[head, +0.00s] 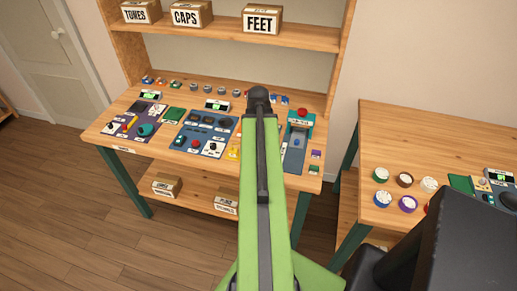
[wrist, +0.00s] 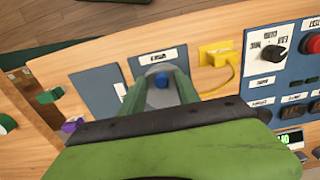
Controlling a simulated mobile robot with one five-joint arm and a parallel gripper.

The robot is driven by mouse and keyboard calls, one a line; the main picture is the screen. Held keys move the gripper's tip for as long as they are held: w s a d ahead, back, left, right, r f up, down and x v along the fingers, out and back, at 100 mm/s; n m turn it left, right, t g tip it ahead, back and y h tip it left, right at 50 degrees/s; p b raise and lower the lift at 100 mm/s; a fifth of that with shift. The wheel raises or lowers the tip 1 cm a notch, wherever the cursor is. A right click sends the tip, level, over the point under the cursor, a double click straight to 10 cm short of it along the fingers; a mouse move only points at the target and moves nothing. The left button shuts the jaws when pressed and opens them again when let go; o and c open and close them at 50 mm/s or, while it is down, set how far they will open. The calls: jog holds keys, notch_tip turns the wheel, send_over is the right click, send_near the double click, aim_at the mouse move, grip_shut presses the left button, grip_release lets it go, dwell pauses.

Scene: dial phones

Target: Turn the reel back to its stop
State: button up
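In the wrist view my gripper (wrist: 157,76) has its two green fingers apart, over a blue panel (wrist: 99,91). A small blue knob (wrist: 161,80) on a grey plate shows in the gap between them; I cannot tell whether either finger touches it. In the head view my green arm reaches over the workbench and hides the gripper. I cannot tell for sure which part is the reel. A round teal dial (head: 146,130) sits on the left panel of the bench.
The wrist view shows a yellow box (wrist: 218,53) with a cable and a black knob (wrist: 273,54). In the head view, a teal-topped device (head: 301,118) with a red button stands on the bench right of my arm. A second table (head: 395,135) with round dials is at right.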

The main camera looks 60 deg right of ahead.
jog(key=shift+r+p, duration=4.05)
jog(key=shift+r, duration=0.05)
jog(key=shift+f, duration=0.1)
jog(key=w+a+n, duration=0.6)
jog(key=w+a, duration=1.1)
jog(key=a, duration=0.2)
jog(key=w+a+n, duration=0.2)
jog(key=a+n, duration=0.2)
jog(key=a, duration=0.9)
jog(key=w+a+n, duration=0.3)
jog(key=a+n, duration=0.1)
jog(key=a, duration=0.8)
jog(key=shift+w+a+n, duration=0.3)
jog(key=shift+w+a, duration=0.05)
jog(key=shift+d, duration=0.1)
